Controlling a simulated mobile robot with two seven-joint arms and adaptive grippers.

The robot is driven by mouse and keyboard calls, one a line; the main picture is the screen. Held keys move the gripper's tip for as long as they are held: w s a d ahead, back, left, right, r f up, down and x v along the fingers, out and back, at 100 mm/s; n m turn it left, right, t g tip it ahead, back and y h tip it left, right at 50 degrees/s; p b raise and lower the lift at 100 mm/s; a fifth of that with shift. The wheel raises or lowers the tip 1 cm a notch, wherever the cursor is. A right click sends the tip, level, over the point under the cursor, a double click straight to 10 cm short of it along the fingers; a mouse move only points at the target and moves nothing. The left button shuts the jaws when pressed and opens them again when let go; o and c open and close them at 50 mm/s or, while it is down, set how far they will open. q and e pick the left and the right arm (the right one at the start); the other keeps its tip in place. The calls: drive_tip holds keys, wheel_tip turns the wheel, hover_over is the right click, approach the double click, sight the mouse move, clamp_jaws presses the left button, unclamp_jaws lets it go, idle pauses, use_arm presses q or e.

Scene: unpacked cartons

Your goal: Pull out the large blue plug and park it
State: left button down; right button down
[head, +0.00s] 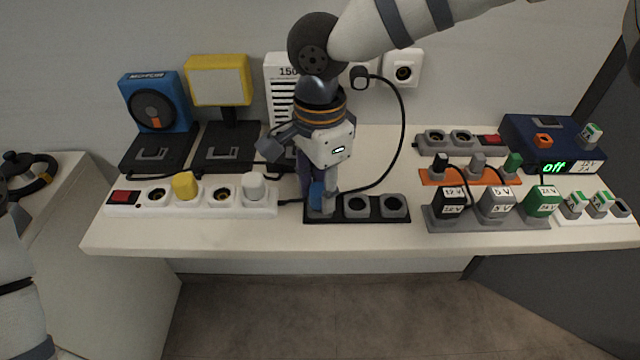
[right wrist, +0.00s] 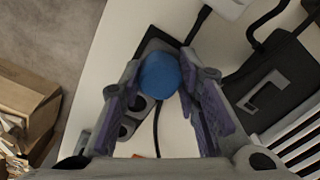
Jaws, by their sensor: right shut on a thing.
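The blue plug (head: 316,196) is between the fingers of my right gripper (head: 322,203), which is shut on it. It stands upright at the left end of a black three-socket block (head: 375,216). Its lower end is hidden by the fingers, so I cannot tell whether it is seated or just above the socket. In the right wrist view the round blue top (right wrist: 160,75) lies between the fingertips (right wrist: 163,84), over the black block (right wrist: 151,49). The block's other two sockets (head: 356,205) are empty. My left gripper is out of view.
A white power strip (head: 135,210) with a yellow plug (head: 185,186) and a white plug (head: 254,187) lies to the left. Grey strip (head: 490,220) with labelled adapters stands right. A black cable (head: 402,120) arcs close to my gripper. Lamp and fan stand behind.

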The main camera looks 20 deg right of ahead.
drive_tip(key=c, duration=1.1)
unclamp_jaws()
